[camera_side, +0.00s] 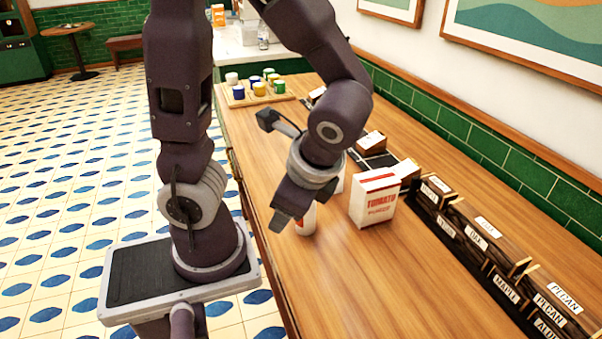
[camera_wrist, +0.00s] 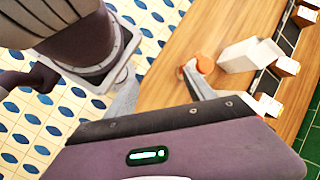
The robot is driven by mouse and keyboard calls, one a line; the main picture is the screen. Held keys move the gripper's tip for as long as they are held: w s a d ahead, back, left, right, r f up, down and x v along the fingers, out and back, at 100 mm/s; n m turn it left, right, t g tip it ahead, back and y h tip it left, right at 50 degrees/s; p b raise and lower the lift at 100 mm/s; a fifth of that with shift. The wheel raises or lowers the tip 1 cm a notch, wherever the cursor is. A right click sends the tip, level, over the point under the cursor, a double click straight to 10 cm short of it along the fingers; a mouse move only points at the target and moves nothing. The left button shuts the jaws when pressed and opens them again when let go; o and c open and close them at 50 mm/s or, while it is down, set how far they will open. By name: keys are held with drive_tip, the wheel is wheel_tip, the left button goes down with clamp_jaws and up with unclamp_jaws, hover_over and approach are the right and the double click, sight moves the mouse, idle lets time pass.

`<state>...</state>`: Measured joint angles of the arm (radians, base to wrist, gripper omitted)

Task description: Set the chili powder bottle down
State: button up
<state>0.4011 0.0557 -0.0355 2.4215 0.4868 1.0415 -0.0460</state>
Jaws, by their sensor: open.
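The chili powder bottle, as far as I can tell, is the white and red bottle (camera_side: 306,222) standing on the wooden counter beside my gripper (camera_side: 286,212) in the side view. My gripper partly hides it there. In the wrist view its orange-red top (camera_wrist: 204,63) shows beside the right fingertip. The fingers of my gripper (camera_wrist: 158,75) are spread wide in that view, with nothing between them. I cannot tell whether the right finger touches the bottle.
A white tomato box (camera_side: 375,198) stands just right of the bottle. Dark wooden bins with labels (camera_side: 470,235) line the wall side. A tray with several colored jars (camera_side: 258,93) sits at the far end. The near counter (camera_side: 370,290) is clear.

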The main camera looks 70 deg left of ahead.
drive_tip(key=d+r+n+t+h, duration=0.4)
drive_tip(key=r+n, duration=0.4)
drive_tip(key=r, duration=0.2)
drive_tip(key=t+h, duration=0.1)
drive_tip(key=t, duration=0.1)
drive_tip(key=shift+w+t+h, duration=0.25)
drive_tip(key=shift+t+h, duration=0.15)
drive_tip(key=shift+o, duration=0.5)
